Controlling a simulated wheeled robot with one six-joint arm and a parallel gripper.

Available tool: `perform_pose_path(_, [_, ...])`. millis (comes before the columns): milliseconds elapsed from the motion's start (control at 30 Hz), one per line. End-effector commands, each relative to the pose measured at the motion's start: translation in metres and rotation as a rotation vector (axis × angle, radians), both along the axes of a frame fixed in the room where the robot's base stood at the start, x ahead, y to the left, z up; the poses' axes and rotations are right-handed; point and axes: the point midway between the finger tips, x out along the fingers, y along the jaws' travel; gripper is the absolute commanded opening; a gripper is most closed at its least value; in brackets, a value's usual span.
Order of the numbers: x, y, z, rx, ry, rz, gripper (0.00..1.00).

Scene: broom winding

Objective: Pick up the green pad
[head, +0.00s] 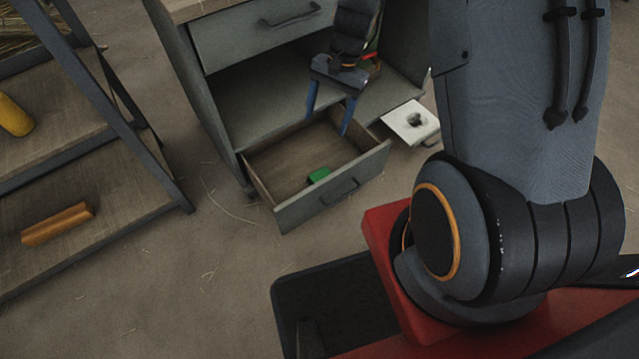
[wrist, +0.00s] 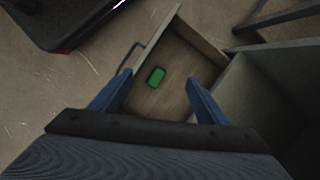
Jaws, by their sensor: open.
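The green pad (head: 319,175) lies on the wooden floor of the open lower drawer (head: 290,160), near its front panel. In the wrist view the green pad (wrist: 156,76) shows between and beyond my two fingers. My gripper (head: 329,118) is open and empty, with blue fingers pointing down over the drawer. In the wrist view my gripper (wrist: 158,84) has its fingers spread on either side of the pad. The pad is apart from both fingers. The drawer also shows in the wrist view (wrist: 183,90).
A grey cabinet (head: 255,85) with a closed upper drawer (head: 262,32) stands around the open one. A white square piece (head: 411,122) lies right of the drawer. A shelf rack (head: 90,190) at left holds a wooden block (head: 57,223) and a yellow cylinder (head: 14,116). Bare floor lies between.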

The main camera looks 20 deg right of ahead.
Motion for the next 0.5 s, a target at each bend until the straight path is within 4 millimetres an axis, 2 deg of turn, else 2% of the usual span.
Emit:
perform_pose_path(33, [0.012, -0.003, -0.046, 0.01, 0.022, -0.054, 0.69])
perform_pose_path(200, [0.038, -0.01, -0.154, 0.036, 0.08, -0.239, 0.69])
perform_pose_path(300, [0.047, -0.013, -0.206, 0.048, 0.109, -0.329, 0.69])
perform_pose_path(400, [0.053, -0.016, -0.244, 0.056, 0.13, -0.396, 0.69])
perform_pose_path(500, [0.056, -0.017, -0.267, 0.06, 0.142, -0.439, 0.69])
